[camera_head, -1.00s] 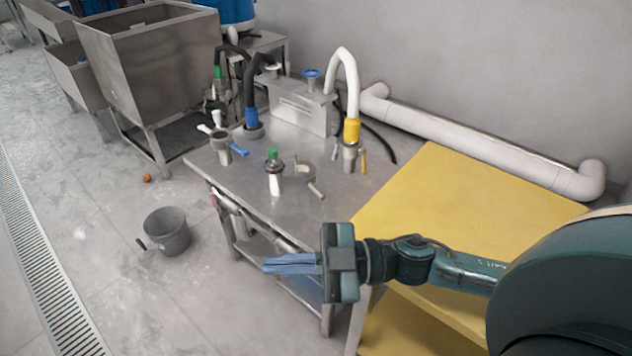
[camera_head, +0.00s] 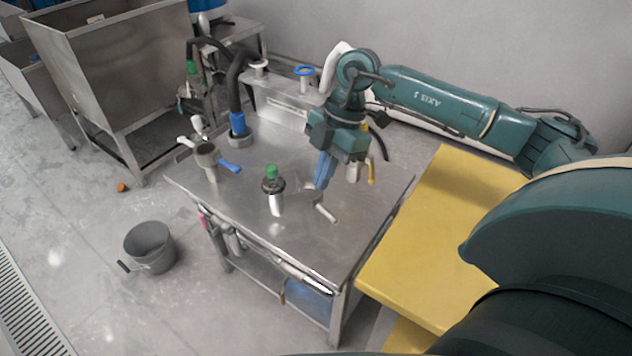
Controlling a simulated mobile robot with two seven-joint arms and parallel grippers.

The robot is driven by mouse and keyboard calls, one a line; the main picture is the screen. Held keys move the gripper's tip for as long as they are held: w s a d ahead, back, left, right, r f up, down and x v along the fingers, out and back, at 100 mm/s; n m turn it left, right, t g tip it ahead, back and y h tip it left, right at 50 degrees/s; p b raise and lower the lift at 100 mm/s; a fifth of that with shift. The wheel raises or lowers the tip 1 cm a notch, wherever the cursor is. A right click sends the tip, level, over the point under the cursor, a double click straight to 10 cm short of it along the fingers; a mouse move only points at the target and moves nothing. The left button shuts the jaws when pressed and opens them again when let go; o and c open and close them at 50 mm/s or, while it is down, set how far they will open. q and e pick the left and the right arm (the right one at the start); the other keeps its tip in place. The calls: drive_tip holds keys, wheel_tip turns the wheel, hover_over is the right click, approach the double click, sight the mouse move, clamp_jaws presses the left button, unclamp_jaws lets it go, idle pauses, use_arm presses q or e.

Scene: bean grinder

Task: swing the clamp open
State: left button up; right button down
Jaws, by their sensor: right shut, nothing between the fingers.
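A grey clamp with a short light handle (camera_head: 326,212) lies on the steel table, right of a green-topped fitting (camera_head: 274,190); its ring is largely hidden behind my right gripper. My right gripper (camera_head: 320,185) points down with its blue fingers shut and empty, just above or beside this clamp; I cannot tell whether they touch. Another clamp, with a blue handle (camera_head: 230,167), sits around a grey fitting (camera_head: 207,158) on the left. A yellow-handled clamp (camera_head: 372,172) on the white hose is mostly hidden behind my gripper. My left gripper is not in view.
The steel table (camera_head: 250,230) has free room at its front. A black hose with a blue end (camera_head: 237,123) and a steel box (camera_head: 280,105) stand at the back. A yellow table (camera_head: 440,230) adjoins on the right. A grey bucket (camera_head: 150,246) stands on the floor.

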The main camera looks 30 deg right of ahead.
sight(330, 215)
use_arm(q)
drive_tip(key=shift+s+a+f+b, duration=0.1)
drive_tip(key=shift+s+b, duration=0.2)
drive_tip(key=shift+b, duration=0.5)
use_arm(e)
wheel_tip(330, 215, down, 10)
drive_tip(key=shift+s+d, duration=0.2)
drive_tip(key=shift+d, duration=0.05)
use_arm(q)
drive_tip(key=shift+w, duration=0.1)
use_arm(e)
drive_tip(key=shift+r, duration=0.15)
drive_tip(key=shift+d+r+n+p, duration=0.1)
drive_tip(key=shift+d+n+p, duration=0.55)
drive_tip(key=shift+d, duration=0.3)
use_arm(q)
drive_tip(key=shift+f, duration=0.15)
use_arm(e)
drive_tip(key=shift+d, duration=0.75)
